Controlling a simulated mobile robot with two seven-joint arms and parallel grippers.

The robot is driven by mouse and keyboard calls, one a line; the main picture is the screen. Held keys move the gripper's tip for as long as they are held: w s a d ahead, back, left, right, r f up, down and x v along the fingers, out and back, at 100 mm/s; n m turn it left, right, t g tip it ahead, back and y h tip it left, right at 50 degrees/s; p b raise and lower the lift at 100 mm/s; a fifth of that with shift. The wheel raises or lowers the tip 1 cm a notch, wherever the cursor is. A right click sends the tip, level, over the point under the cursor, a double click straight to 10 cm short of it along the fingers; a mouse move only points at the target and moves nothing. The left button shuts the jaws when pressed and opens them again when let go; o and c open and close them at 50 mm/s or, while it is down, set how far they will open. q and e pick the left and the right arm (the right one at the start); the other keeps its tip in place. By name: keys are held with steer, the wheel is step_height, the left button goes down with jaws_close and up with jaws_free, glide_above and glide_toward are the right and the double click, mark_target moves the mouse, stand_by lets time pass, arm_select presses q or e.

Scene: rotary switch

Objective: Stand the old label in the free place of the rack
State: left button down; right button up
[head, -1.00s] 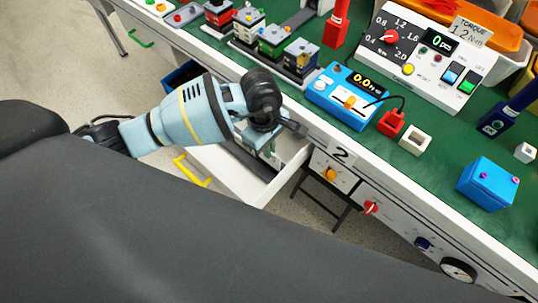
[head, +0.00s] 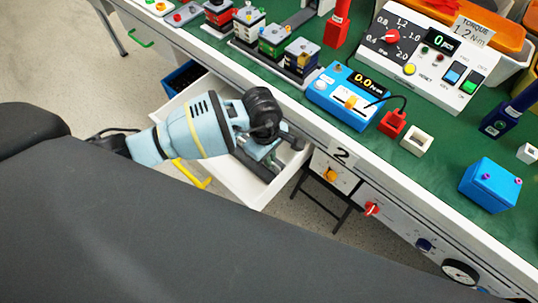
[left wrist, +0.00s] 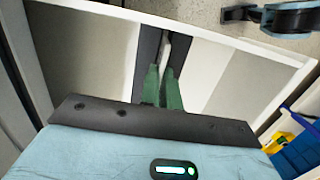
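My left gripper (head: 288,143) is over the open white drawer, pointing down into it. In the left wrist view its two green fingers (left wrist: 162,88) are close together, with a thin pale piece (left wrist: 165,48) seen edge-on between and beyond their tips. It looks like the old label, but its face is hidden. A dark strip, seemingly the rack (left wrist: 148,45), lies along the drawer below the fingers. It also shows in the head view (head: 262,170), partly behind my gripper. Its places cannot be made out. My right gripper is not in view.
The open drawer (head: 222,180) hangs from the front of the green-topped bench (head: 440,160). A TORQUE 1.2 Nm label (head: 473,32) stands on the white console (head: 425,60). A blue meter (head: 345,97) sits near the bench edge. A blue bin (head: 183,77) is beside the drawer.

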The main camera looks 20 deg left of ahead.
arm_select(q)
steer(key=c, duration=1.6)
jaws_free()
steer(key=shift+r, duration=0.3)
steer(key=r, duration=0.7)
steer(key=a+r+p, duration=0.1)
steer(key=r, duration=0.3)
steer(key=shift+w+a+r, duration=0.1)
steer(key=shift+w+r, duration=0.1)
steer(key=shift+r, duration=0.05)
